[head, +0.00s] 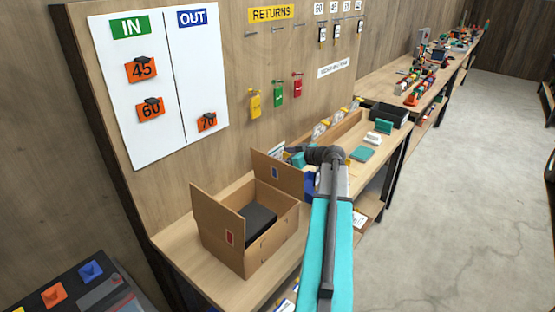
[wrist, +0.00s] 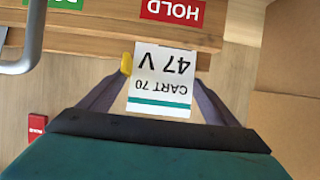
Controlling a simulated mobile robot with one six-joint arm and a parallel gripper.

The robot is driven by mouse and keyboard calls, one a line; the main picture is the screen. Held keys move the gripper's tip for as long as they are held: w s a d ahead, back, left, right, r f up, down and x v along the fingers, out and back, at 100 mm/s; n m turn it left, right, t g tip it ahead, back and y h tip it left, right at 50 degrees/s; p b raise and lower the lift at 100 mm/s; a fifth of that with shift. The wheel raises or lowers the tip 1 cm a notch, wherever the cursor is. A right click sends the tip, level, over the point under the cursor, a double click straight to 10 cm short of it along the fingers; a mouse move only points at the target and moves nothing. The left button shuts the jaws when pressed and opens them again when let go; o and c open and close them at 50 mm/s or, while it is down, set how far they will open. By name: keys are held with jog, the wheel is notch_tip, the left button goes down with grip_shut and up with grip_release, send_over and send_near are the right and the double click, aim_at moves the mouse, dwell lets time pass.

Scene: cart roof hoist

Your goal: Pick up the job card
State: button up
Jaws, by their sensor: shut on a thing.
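The job card (wrist: 160,78) is white with a teal stripe and reads "CART 70" and "47 V", upside down in the wrist view. My gripper (wrist: 163,88) is shut on it, with a dark finger on either side of the card. In the head view my gripper (head: 297,158) is at the end of my arm, above the bench behind the open cardboard box. The card cannot be made out clearly there.
The open cardboard box (head: 247,232) holds a dark block; its side also shows in the wrist view (wrist: 288,110). A red HOLD label (wrist: 173,11) is on a wooden ledge beyond the card. The IN/OUT board (head: 160,85) hangs behind. A black bin (head: 390,114) stands farther right.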

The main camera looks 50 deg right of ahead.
jog(key=shift+r, duration=0.15)
notch_tip(320, 180, up, 11)
jog(key=s+b, duration=0.2)
jog(key=b, duration=0.2)
jog(key=s+d+b, duration=0.1)
jog(key=s+b, duration=0.1)
jog(key=s, duration=1.1)
jog(key=shift+s+d+r+b, duration=0.15)
jog(key=shift+s+r+b, duration=0.15)
jog(key=shift+s+b, duration=0.1)
dwell(0.6)
